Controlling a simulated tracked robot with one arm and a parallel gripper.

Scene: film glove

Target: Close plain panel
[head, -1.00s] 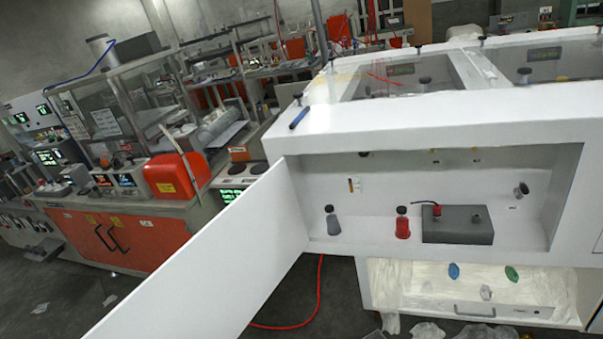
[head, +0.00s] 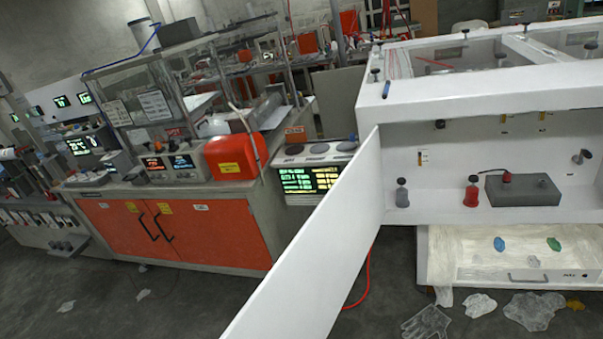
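The plain white panel (head: 315,255) is a hinged door that stands open at the left end of the white cabinet (head: 480,110). It swings out toward me and runs down to the bottom edge of the view, where its near end is cut off. My gripper is not in view.
An open drawer (head: 530,276) sits below the cabinet opening. Gloves and plastic scraps (head: 532,309) lie on the floor in front. A red hose (head: 362,285) runs behind the panel.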

